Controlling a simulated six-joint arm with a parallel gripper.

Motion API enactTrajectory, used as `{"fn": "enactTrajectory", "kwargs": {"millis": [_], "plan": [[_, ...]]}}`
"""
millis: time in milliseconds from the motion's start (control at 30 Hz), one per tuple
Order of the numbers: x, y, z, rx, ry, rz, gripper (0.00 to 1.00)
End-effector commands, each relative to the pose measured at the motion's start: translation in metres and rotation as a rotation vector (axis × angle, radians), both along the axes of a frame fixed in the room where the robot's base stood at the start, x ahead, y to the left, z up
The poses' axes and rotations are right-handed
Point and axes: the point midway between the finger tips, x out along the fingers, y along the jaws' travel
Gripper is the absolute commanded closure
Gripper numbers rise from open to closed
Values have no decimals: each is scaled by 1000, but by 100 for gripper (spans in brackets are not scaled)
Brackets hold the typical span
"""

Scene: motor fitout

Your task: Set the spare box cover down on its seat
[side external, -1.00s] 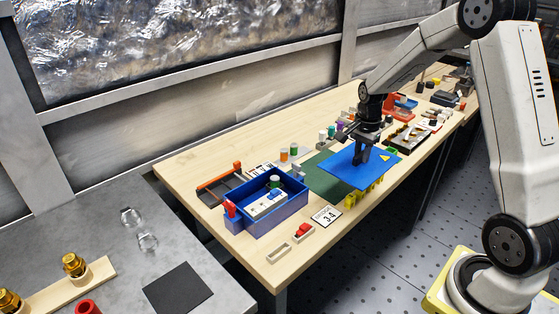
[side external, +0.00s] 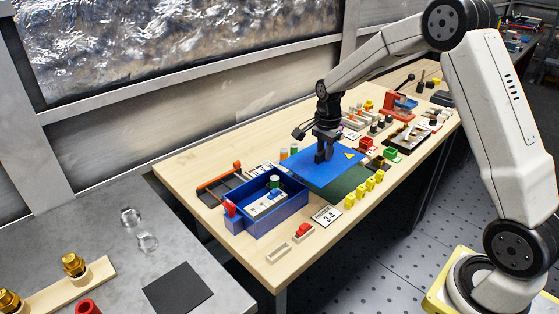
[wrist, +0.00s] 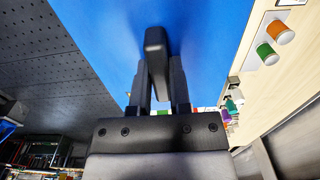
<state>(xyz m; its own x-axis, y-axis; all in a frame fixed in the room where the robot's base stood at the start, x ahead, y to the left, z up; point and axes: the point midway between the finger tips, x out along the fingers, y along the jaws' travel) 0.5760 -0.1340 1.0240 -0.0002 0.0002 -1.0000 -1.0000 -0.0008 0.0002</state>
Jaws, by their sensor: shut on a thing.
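The cover is a flat blue plate (side external: 338,170) with a yellow warning triangle near its right corner. My gripper (side external: 324,156) is shut on the cover's black handle (wrist: 155,42), fingers pointing down. The plate looks roughly level above the green mat (side external: 348,188); its exact height is hard to tell. In the wrist view the blue plate (wrist: 205,30) fills the upper middle and hides what lies beneath. An open blue box (side external: 282,221) stands just left of the plate, with a white part and a green-and-white cylinder inside. The cover is not on this box.
Several yellow blocks (side external: 364,191) line the table's front edge by the mat. A white card marked 3-4 (side external: 326,215) lies before the box. Green and orange cylinders (side external: 289,152) stand behind the plate. A red-handled part (side external: 303,231) lies near the front edge.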

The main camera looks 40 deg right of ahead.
Motion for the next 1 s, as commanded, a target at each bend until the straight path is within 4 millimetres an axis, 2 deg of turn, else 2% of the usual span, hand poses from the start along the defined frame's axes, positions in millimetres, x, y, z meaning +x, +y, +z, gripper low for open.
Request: {"fn": "enactTrajectory", "kwargs": {"millis": [33,200,400,500,700,1000], "plan": [[13,16,0,-1,-3,8,100],[45,64,1,0,-3,7,100],[68,113,2,0,-3,4,100],[74,130,2,0,-2,3,100],[79,144,2,0,-2,0,100],[80,145,2,0,-2,-1,100]]}}
